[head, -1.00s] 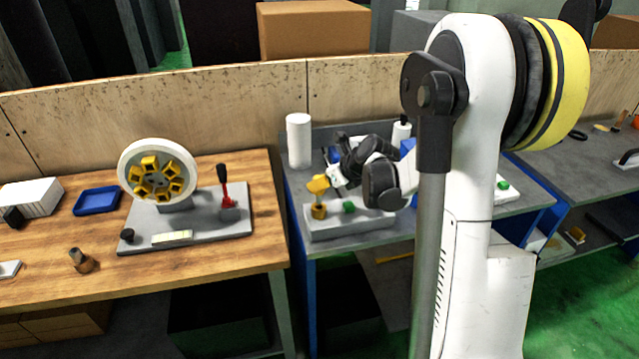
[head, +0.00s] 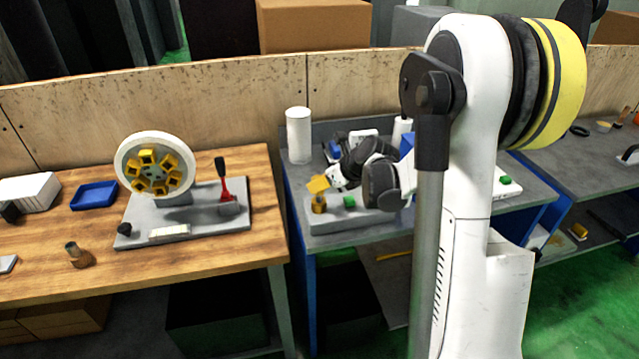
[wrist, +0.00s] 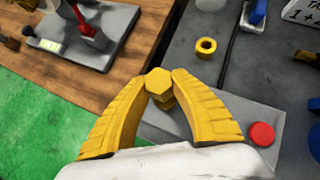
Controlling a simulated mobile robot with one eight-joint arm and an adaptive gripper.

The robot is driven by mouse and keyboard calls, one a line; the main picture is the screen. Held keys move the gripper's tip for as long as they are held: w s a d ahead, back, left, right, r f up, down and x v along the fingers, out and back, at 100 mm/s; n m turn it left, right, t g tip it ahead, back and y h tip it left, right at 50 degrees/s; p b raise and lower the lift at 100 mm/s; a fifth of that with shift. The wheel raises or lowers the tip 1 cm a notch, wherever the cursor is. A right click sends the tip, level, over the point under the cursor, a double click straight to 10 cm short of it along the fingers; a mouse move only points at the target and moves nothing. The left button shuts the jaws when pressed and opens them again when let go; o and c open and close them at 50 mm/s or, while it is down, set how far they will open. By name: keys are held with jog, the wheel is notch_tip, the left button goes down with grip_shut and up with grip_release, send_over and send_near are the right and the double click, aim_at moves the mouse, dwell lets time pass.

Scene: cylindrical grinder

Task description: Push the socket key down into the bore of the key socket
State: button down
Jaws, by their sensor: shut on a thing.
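My gripper (wrist: 160,82) is shut on the socket key, whose yellow hexagonal head (wrist: 158,79) sits between the two yellow fingertips in the wrist view. A bit of yellow, probably the key socket (wrist: 167,104), shows just below the head; its bore is hidden. In the head view my gripper (head: 318,185) is right above the brass-coloured key socket (head: 319,204), which stands on a light grey block (head: 345,225). The key looks lined up over the socket. How deep it sits in the bore cannot be told.
A green button (head: 349,202) is on the block in the head view; a red button (wrist: 262,134) shows right of the gripper in the wrist view. A white cylinder (head: 299,135) stands behind. The wooden bench (head: 230,255) is at left.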

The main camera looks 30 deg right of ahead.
jog(key=shift+f+b, duration=0.75)
jog(key=shift+f, duration=0.15)
jog(key=c, duration=1.2)
grip_release()
jog(key=shift+o, duration=0.2)
jog(key=v, duration=1.2)
